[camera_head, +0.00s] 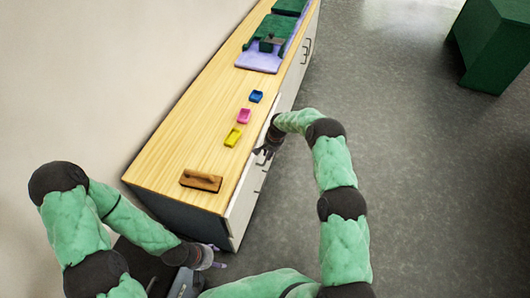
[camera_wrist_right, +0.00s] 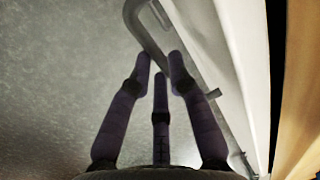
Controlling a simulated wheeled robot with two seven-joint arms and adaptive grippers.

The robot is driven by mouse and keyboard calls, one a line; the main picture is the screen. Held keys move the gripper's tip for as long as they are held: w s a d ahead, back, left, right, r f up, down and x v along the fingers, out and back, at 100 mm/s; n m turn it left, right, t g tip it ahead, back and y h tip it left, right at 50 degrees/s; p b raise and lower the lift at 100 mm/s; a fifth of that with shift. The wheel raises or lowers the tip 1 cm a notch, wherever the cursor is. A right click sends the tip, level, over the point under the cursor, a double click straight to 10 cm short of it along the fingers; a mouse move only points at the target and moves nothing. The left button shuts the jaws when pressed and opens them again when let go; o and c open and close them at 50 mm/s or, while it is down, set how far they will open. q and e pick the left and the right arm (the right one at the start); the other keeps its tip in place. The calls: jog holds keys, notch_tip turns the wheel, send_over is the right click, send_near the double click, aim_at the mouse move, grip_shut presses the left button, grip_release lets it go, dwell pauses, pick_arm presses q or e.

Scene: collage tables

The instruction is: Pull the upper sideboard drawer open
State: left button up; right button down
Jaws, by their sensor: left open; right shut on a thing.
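The sideboard (camera_head: 222,108) has a light wood top and white fronts with dark bar handles. My right gripper (camera_head: 264,154) is at the white front on its right side. In the right wrist view, my right gripper (camera_wrist_right: 160,72) is shut on a curved metal handle (camera_wrist_right: 140,25) of the upper drawer (camera_wrist_right: 222,50). A dark strip shows between the white front and the wooden top edge. In the head view, my arm and gripper partly hide the handle. My left gripper (camera_head: 218,264) is open and empty, low beside the sideboard's near end.
Grey floor to the right is clear up to a green cabinet (camera_head: 490,45).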

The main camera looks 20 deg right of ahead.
jog(key=s+d+p, duration=0.1)
jog(key=s+d, duration=0.5)
jog(key=d, duration=0.3)
jog(key=s+d+p, duration=0.1)
jog(key=s+d, duration=0.5)
jog(key=d, duration=0.3)
jog(key=shift+s+d+p, duration=0.2)
jog(key=shift+p, duration=0.15)
jog(key=c, duration=1.2)
grip_release()
jog(key=shift+o, duration=0.2)
notch_tip(320, 180, up, 12)
jog(key=s+d, duration=0.1)
jog(key=shift+d, duration=0.4)
jog(key=shift+s+f, duration=0.15)
jog(key=shift+f, duration=0.05)
